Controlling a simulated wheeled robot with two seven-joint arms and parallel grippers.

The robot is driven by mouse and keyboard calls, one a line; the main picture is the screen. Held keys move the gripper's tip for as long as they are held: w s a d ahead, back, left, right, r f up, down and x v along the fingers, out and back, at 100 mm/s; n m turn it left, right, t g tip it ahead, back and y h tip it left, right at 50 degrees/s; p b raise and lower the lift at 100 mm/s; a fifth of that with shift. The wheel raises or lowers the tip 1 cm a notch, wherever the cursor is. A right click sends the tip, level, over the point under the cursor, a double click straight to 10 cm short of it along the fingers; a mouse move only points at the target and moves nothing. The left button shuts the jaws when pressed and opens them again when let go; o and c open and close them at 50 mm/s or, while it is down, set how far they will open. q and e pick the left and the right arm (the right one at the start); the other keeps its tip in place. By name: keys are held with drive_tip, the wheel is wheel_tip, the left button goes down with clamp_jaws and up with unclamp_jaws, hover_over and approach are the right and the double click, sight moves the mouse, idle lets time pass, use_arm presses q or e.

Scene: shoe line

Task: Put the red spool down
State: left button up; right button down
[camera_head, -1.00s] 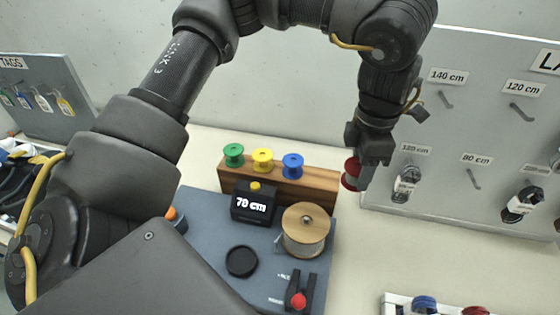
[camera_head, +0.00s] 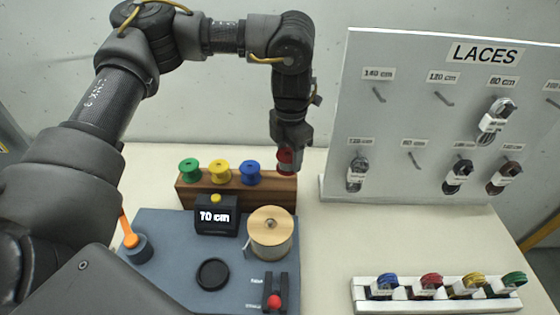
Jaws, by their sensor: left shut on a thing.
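The red spool (camera_head: 285,158) is in my left gripper (camera_head: 287,147), which is shut on it. The gripper points down, and the spool is at the right end of the wooden rack (camera_head: 235,194), to the right of the blue spool (camera_head: 250,171). I cannot tell whether the spool touches the rack top. The green spool (camera_head: 190,170) and the yellow spool (camera_head: 219,171) stand upright on the rack. The gripper partly hides the red spool. My right gripper is not in view.
In front of the rack are a display reading 70 cm (camera_head: 216,216), a large wooden-topped reel (camera_head: 270,229) and an orange-handled lever (camera_head: 130,236) on a grey board. A laces panel (camera_head: 400,125) stands at the right. A white tray (camera_head: 370,295) holds several coloured laces.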

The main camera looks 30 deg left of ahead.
use_arm(q)
drive_tip(key=a+f, duration=0.1)
drive_tip(key=w+f, duration=0.1)
drive_tip(key=a+f, duration=0.1)
drive_tip(key=shift+w+a+f+p, duration=0.25)
drive_tip(key=shift+a+f+p, duration=0.05)
drive_tip(key=shift+a+f, duration=0.1)
wheel_tip(320, 180, down, 3)
drive_tip(key=shift+w+f+p, duration=0.1)
drive_tip(key=shift+p, duration=0.5)
drive_tip(key=shift+f, duration=0.15)
drive_tip(key=o, duration=1.1)
